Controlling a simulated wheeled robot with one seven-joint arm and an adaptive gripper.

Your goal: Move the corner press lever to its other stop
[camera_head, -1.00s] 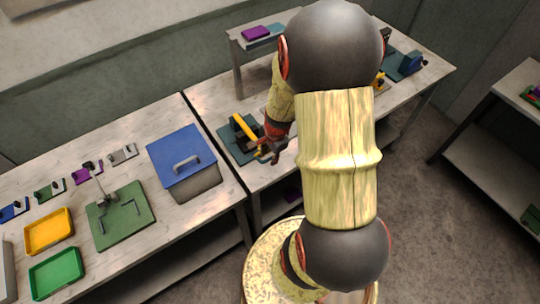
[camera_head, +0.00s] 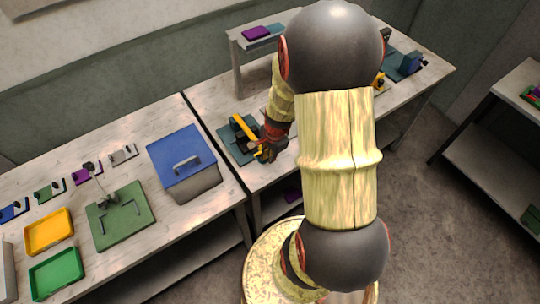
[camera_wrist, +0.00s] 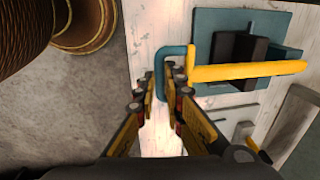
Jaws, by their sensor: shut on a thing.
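The corner press is a dark block on a teal base plate (camera_head: 229,138) at the left end of the middle bench. It also shows in the wrist view (camera_wrist: 218,20). Its yellow lever (camera_head: 242,127) lies as a long bar across the press, and in the wrist view (camera_wrist: 250,71) it runs right from near my fingers. A teal U-shaped handle (camera_wrist: 161,58) sits at the lever's near end. My gripper (camera_wrist: 163,78) is shut on this handle, with one finger on each side. In the head view, my gripper (camera_head: 268,153) partly hides the lever's end.
A blue lidded box (camera_head: 180,150) stands left of the press on the neighbouring bench. A raised shelf (camera_head: 237,65) stands behind. The green board (camera_head: 122,222), yellow tray (camera_head: 48,232) and green tray (camera_head: 57,275) are farther left. A blue device (camera_head: 408,63) is at the far right.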

